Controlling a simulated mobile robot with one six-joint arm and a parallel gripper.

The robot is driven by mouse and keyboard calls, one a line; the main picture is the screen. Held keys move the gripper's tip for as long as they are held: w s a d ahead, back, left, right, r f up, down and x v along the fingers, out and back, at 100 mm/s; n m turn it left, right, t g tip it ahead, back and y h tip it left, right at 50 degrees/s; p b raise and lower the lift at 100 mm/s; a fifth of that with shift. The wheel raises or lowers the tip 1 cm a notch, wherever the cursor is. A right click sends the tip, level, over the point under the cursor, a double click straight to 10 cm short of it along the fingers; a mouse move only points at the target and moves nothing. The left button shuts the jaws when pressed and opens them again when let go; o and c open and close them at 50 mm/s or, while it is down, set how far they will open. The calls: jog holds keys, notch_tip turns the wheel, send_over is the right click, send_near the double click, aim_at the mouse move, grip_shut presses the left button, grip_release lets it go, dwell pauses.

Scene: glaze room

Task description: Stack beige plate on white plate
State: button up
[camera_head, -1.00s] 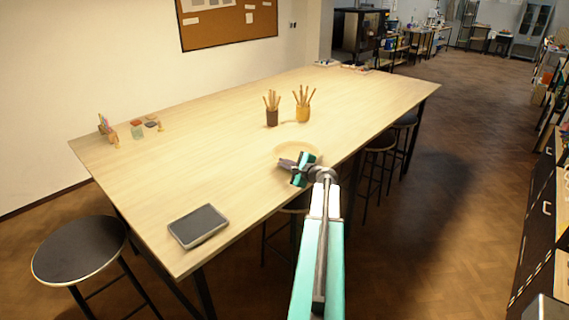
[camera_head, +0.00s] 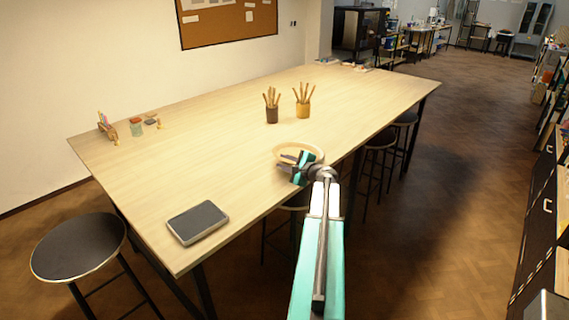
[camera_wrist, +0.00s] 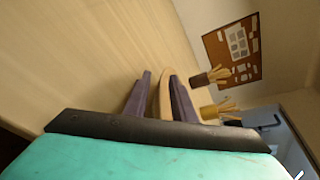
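A round pale beige plate (camera_head: 311,149) is near the right edge of the table, partly hidden by my gripper. My gripper (camera_head: 286,161) is at its near left side. In the wrist view, the plate's rim (camera_wrist: 165,97) runs between the two dark fingers of my gripper (camera_wrist: 160,76). The fingers stand apart, with a narrow gap between the rim and the left finger; the right finger is close to the rim or touching it. I cannot make out a separate white plate in either view.
A dark cup (camera_head: 271,116) and a yellow cup (camera_head: 303,110), both holding sticks, stand behind the plate. A tablet (camera_head: 197,222) lies at the near table corner. Small items sit at the far left. Stools (camera_head: 78,246) stand around the table (camera_head: 200,160). The middle is mostly clear.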

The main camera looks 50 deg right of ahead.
jog(key=shift+r, duration=0.1)
dwell(0.3)
jog(key=shift+r+p, duration=0.65)
jog(key=shift+p, duration=0.1)
jog(key=b+v, duration=0.3)
jog(key=v, duration=0.9)
jog(key=shift+f, duration=0.2)
